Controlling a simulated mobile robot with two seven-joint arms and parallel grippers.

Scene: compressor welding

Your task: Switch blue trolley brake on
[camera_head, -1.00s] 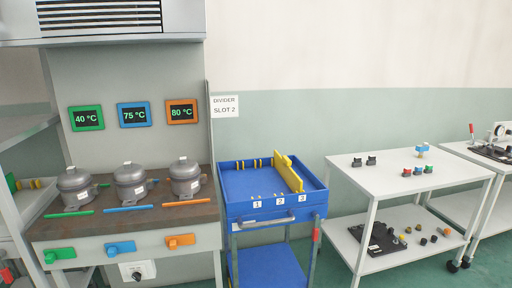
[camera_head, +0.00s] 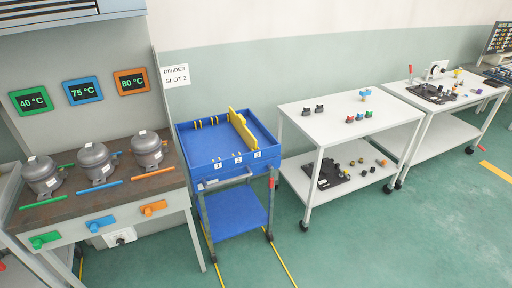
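The blue trolley (camera_head: 223,169) stands between the workbench and a white table. Its top tray has a yellow divider (camera_head: 242,130) and labels 1, 2 and 3 along the front. A lower blue shelf (camera_head: 232,212) is empty. A small red part (camera_head: 271,183), perhaps the brake lever, shows at the trolley's right front post. Its exact position is too small to tell. Dark wheels (camera_head: 268,236) show at the trolley's feet. Neither of my grippers is in view.
A workbench (camera_head: 110,190) with several grey compressors stands at the left. A white two-level table (camera_head: 300,122) with small parts is to the right, and another white table (camera_head: 455,105) is beyond it. Green floor (camera_head: 370,245) in front is clear, with yellow lines around the trolley.

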